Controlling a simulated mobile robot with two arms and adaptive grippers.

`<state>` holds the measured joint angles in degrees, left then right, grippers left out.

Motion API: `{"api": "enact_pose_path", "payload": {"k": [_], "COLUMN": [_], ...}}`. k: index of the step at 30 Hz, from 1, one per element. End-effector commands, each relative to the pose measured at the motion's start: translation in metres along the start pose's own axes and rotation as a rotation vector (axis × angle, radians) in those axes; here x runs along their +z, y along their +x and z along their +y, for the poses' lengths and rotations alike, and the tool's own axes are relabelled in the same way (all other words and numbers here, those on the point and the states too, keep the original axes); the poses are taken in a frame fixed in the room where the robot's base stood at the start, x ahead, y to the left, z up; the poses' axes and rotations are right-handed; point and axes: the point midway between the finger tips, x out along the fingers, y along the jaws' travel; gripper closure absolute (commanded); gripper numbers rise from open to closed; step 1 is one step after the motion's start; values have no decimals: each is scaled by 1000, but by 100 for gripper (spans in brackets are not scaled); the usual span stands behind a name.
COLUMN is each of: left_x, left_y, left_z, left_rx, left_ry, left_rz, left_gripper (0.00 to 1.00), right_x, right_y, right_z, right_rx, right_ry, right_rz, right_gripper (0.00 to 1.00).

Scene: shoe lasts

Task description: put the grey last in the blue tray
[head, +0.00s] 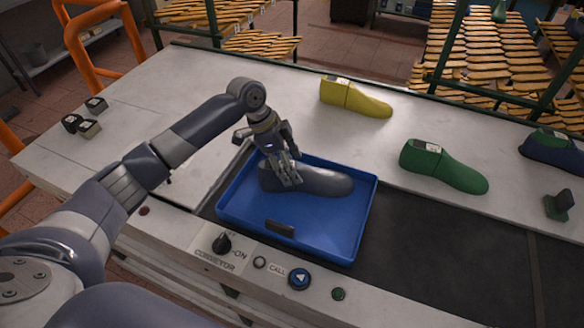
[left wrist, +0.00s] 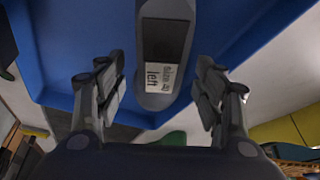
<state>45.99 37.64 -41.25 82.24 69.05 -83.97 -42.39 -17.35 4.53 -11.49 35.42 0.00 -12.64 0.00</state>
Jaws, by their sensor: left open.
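The grey last (head: 318,181) lies inside the blue tray (head: 228,207), with its toe toward the right. In the left wrist view the last (left wrist: 166,45) shows its heel end with a white label, and the blue tray (left wrist: 60,45) is behind it. My left gripper (head: 289,180) is at the last's heel end in the head view. In the left wrist view my left gripper (left wrist: 160,95) is open, with a finger on each side of the heel and gaps between. My right gripper is not in view.
The tray sits on the dark conveyor belt (head: 440,250). A yellow last (head: 355,98), a green last (head: 443,168) and a dark blue last (head: 555,150) stand on the white surface behind. A control panel (head: 255,262) with a knob and buttons runs along the front.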

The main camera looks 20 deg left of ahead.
Motion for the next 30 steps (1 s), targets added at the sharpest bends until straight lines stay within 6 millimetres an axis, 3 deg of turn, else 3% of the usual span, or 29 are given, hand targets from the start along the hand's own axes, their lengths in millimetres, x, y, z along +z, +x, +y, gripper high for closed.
{"api": "enact_pose_path", "payload": {"k": [9, 15, 30], "left_x": [1, 0, 0], "left_y": [-66, -96, -106], "left_z": [-1, -1, 0], "left_rx": [-4, -3, 1], "left_ry": [2, 0, 1], "left_rz": [0, 0, 0], "left_gripper": [37, 37, 37], "right_x": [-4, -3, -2], "right_y": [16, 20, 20], "right_z": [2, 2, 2], "right_rx": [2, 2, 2], "right_ry": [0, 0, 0], "right_rz": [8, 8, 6], "right_gripper": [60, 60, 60]}}
